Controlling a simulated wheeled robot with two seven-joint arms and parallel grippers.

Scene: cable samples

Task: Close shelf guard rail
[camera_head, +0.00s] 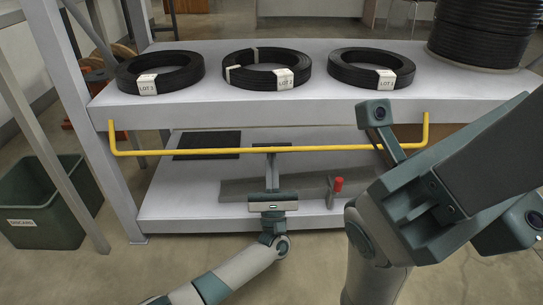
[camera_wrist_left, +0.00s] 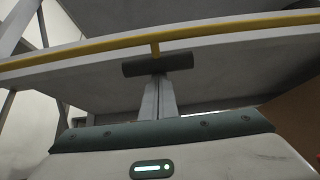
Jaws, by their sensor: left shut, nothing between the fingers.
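The yellow guard rail (camera_head: 215,152) runs across the front of the shelf unit, below the front edge of the upper shelf (camera_head: 290,108). Its upturned ends meet that edge at left and right. A short dark grip bar (camera_wrist_left: 158,65) hangs from the rail's middle on a yellow stub. My left gripper (camera_head: 272,162) points up at this bar with its fingers shut and nothing between them; the fingertips are just under or against the bar, contact unclear.
Several black cable coils, such as the LOT 3 coil (camera_head: 160,72), lie on the upper shelf, with a large cable spool (camera_head: 478,35) at right. A red knob (camera_head: 338,184) stands by the lower shelf (camera_head: 180,205). A green discard bin (camera_head: 45,205) is at left.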

